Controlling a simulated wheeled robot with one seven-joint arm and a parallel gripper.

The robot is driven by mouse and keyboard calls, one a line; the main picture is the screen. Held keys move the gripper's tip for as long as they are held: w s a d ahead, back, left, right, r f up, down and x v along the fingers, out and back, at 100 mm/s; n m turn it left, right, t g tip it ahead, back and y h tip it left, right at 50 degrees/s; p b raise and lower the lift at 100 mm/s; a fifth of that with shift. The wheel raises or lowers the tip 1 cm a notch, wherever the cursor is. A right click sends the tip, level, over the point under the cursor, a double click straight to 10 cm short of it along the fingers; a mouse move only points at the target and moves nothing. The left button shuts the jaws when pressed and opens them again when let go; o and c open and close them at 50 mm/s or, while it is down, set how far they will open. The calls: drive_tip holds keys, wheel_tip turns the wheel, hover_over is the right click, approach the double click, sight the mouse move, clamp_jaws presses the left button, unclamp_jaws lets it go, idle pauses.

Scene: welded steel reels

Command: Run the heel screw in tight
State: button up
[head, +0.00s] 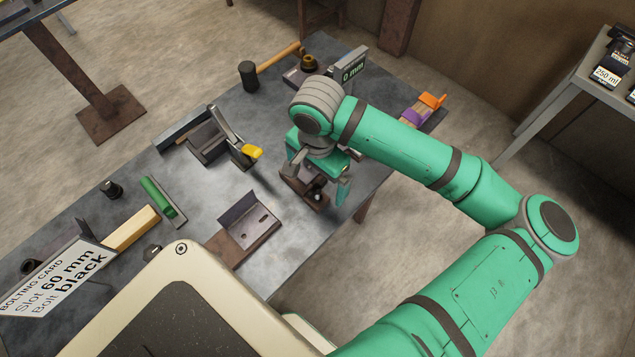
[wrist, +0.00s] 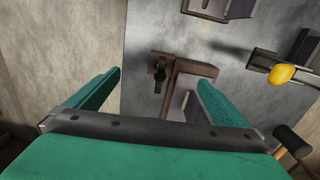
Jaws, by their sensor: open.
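My gripper (head: 321,180) is open and points down above the near right part of the steel table. Between and below its fingers is a small rust-brown fixture (head: 300,187), partly hidden by the gripper in the head view. A dark upright screw-like part (head: 318,194) with a rounded head stands at its near end; I take it for the heel screw. In the wrist view, the dark part (wrist: 160,70) and the brown fixture (wrist: 200,70) lie between the open fingers (wrist: 159,80). The fingers look apart from both. I cannot tell how deep the screw sits.
An angled steel bracket (head: 250,226) lies to the left of the gripper. A clamp with a yellow handle tip (head: 252,152) stands behind it. A mallet (head: 250,75), a 0 mm display (head: 352,70) and a bolting card (head: 55,280) are also on the table.

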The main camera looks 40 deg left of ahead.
sight(317, 186)
drive_tip(key=shift+r, duration=2.4)
